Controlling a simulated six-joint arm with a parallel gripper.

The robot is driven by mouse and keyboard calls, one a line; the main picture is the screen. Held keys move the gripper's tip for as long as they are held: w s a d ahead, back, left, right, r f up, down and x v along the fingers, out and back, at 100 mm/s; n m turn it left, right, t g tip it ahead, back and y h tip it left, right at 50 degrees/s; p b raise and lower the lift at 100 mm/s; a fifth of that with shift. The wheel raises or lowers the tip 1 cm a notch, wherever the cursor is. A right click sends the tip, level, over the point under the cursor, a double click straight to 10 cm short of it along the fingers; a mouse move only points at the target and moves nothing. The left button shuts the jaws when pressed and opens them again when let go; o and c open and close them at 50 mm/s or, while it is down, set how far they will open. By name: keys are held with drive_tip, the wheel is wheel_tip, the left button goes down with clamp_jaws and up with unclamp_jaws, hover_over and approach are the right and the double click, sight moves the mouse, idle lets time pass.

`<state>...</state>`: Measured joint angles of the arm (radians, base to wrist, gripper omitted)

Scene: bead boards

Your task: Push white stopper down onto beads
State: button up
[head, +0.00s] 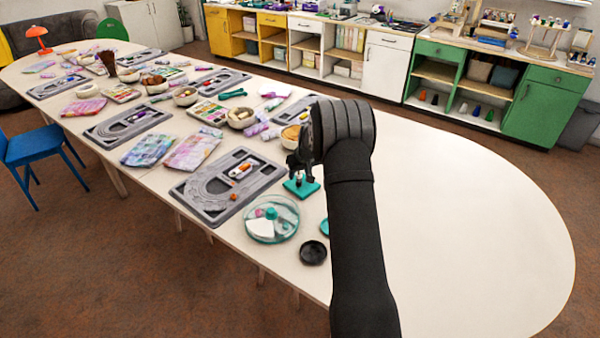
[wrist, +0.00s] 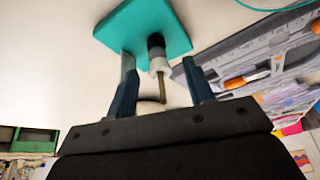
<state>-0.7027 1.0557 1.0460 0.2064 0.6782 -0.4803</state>
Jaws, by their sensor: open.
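A teal square base (wrist: 135,22) with an upright thin brass-coloured rod (wrist: 162,92) stands on the table; the base also shows in the head view (head: 301,188). On the rod sit a black piece (wrist: 155,41) near the base and the white stopper (wrist: 160,65) beyond it. I cannot tell whether the two touch, or make out separate beads. My gripper (wrist: 158,62) is open, its two dark fingers on either side of the stopper with gaps showing. In the head view my gripper (head: 299,165) is above the teal base, and the arm hides part of the area.
A grey bead board (head: 205,207) lies left of the base. A round teal-rimmed divided dish (head: 272,219) and a small black dish (head: 313,252) are in front. More boards, bowls and cloths fill the table's far left. The right side of the table (head: 470,220) is clear.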

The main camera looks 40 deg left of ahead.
drive_tip(key=v, duration=1.7)
drive_tip(key=shift+r, duration=0.2)
drive_tip(key=shift+w+f, duration=0.1)
drive_tip(key=x, duration=1.7)
drive_tip(key=shift+f, duration=0.15)
drive_tip(key=v, duration=1.7)
drive_tip(key=x, duration=1.6)
drive_tip(key=shift+a+f, duration=0.1)
drive_tip(key=shift+f, duration=0.3)
wheel_tip(320, 180, up, 3)
drive_tip(key=shift+f, duration=0.15)
drive_tip(key=shift+r, duration=0.7)
